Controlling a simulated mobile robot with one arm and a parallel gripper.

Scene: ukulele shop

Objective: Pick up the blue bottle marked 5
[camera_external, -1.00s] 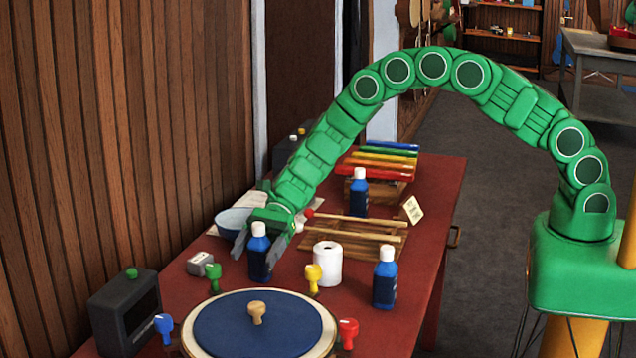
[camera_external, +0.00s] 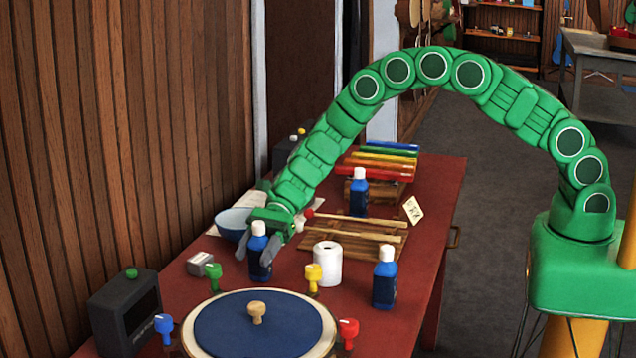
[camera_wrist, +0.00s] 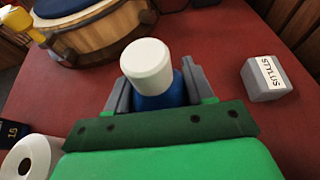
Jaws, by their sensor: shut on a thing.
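My gripper (camera_external: 258,245) is shut on a blue bottle (camera_external: 260,262) with a white cap, which stands upright on the red table (camera_external: 436,222). In the wrist view the bottle's white cap (camera_wrist: 148,66) sits between my two grey fingers (camera_wrist: 160,92); its label is hidden, so I cannot read its number. A third blue bottle (camera_external: 359,196) stands farther back, before the xylophone. In the wrist view part of a dark label (camera_wrist: 12,132) seems to read "15" at the left edge.
A white paper roll (camera_external: 328,270) stands right of my gripper. A round drum (camera_external: 310,340) with coloured knobs is in front. A bowl (camera_external: 228,222) and a wooden rack (camera_external: 350,248) are behind.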

